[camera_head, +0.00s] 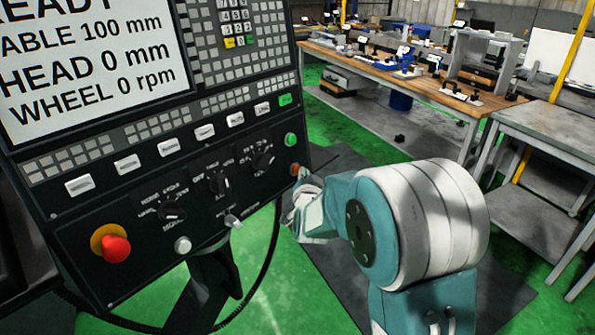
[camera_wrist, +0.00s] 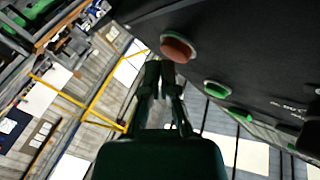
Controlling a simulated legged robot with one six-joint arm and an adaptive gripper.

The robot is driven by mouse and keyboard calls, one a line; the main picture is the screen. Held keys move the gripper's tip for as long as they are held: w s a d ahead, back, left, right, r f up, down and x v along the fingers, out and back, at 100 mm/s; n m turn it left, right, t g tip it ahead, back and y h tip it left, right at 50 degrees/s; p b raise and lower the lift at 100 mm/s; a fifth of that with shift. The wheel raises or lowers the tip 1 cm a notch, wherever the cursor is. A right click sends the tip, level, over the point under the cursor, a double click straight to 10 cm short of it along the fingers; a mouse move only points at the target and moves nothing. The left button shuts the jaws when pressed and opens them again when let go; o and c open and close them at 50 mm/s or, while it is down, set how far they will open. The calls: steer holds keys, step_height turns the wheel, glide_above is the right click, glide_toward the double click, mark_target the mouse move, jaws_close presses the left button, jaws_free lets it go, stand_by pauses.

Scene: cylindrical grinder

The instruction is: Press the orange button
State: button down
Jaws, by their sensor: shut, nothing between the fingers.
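The orange button (camera_head: 294,169) is a small round orange-red cap near the right edge of the black control panel (camera_head: 120,195), below a green button (camera_head: 291,140). In the wrist view the orange button (camera_wrist: 178,48) is close, just beyond and slightly right of my fingertips. My gripper (camera_wrist: 160,68) is shut and empty, its two fingers together and pointing toward the panel. In the head view my gripper (camera_head: 303,178) is at the panel's right edge, close by the orange button and partly hidden by my arm. I cannot tell whether the fingertips touch the button.
A red emergency knob (camera_head: 116,248) on a yellow ring is at the panel's lower left. Rotary dials (camera_head: 219,184) and a white knob (camera_head: 182,245) are between. In the wrist view a green button (camera_wrist: 216,89) is right of my fingers. A workbench (camera_head: 430,85) stands behind.

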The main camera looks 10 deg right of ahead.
steer(key=shift+w+a+f, duration=0.1)
steer(key=shift+w+a, duration=0.15)
steer(key=shift+w, duration=0.1)
stand_by(0.7)
steer(key=shift+s+d, duration=0.1)
steer(key=shift+s+d+r, duration=0.2)
steer(key=shift+s+d, duration=0.25)
steer(key=shift+s, duration=0.1)
stand_by(0.3)
steer(key=s+d, duration=0.1)
steer(key=s, duration=0.1)
steer(key=s+d+r, duration=0.1)
steer(key=d, duration=0.1)
steer(key=shift+s, duration=0.4)
stand_by(0.4)
